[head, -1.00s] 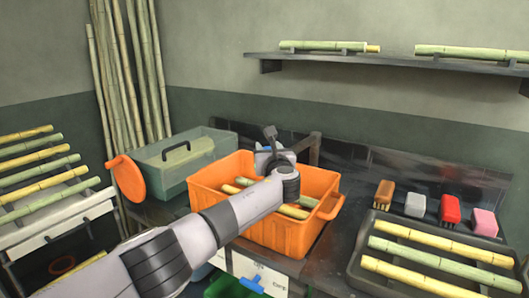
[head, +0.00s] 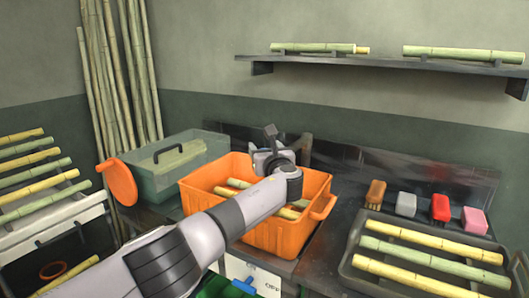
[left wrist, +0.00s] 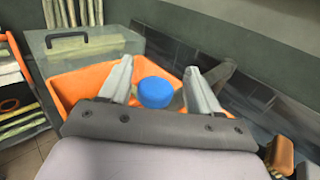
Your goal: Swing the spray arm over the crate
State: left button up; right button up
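The orange crate (head: 285,234) stands on the dark bench with several cane pieces in it. My left gripper (head: 268,156) is over the crate's back part; its fingers are hard to make out there. In the left wrist view its two fingers (left wrist: 158,68) are spread apart. A round blue knob (left wrist: 155,92) shows between them, with visible space to either side. A dark bar (left wrist: 222,76), which looks like the spray arm, runs behind the right finger. In the head view a dark post (head: 304,148) stands at the crate's back right. My right gripper is not in view.
A green translucent box (head: 170,172) and an orange disc (head: 118,182) are left of the crate. A dark tray (head: 355,245) of cane pieces lies to the right, with several brushes and blocks behind it. A shelf (head: 385,62) is on the wall.

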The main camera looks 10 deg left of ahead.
pick_arm(q)
jog(key=shift+f, duration=0.25)
jog(key=shift+s, duration=0.1)
jog(key=p+v, duration=0.1)
jog(key=v, duration=0.6)
jog(key=shift+p, duration=0.4)
dwell(0.4)
